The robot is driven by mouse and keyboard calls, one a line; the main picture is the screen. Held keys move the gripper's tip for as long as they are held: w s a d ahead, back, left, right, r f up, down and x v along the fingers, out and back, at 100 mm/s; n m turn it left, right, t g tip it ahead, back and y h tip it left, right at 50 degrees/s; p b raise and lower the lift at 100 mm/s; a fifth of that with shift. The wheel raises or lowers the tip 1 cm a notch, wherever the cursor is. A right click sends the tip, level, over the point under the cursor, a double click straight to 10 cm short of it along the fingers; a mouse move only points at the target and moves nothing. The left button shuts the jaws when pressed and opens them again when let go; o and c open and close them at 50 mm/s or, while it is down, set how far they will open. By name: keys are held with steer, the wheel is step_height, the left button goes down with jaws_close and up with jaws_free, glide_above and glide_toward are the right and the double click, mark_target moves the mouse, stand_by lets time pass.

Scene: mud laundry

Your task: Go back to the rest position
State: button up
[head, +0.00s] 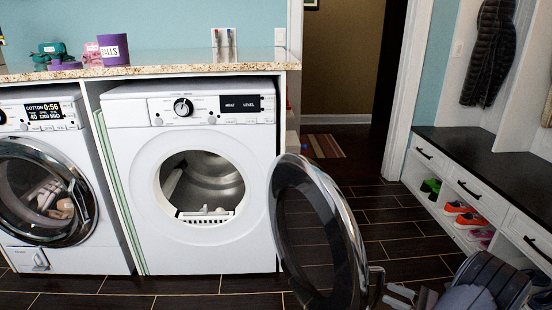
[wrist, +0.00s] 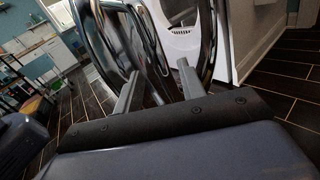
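My gripper (head: 398,296) is at the lower right of the head view, just right of the open dryer door (head: 353,245). In the wrist view my gripper (wrist: 157,88) has its two grey fingers spread apart, with nothing clearly held between them. The door's dark rim (wrist: 150,38) shows just beyond the fingers. A dark bracket-like part (head: 375,285) on the door edge is close to the fingertips; I cannot tell whether they touch. The dryer (head: 250,150) is white, with an empty-looking drum.
A washer (head: 45,230) with its door shut stands left of the dryer. The counter (head: 170,70) above holds a purple pot (head: 113,49). A bench (head: 480,165) with drawers and shoes lines the right side. Dark tiled floor (head: 390,215) is clear between the dryer door and bench.

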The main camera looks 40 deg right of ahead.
mark_target(378, 290)
steer(key=x, duration=0.4)
steer(key=shift+w+a+b, duration=0.15)
steer(key=shift+w+b, duration=0.15)
steer(key=shift+w, duration=0.05)
steer(key=shift+a, duration=0.2)
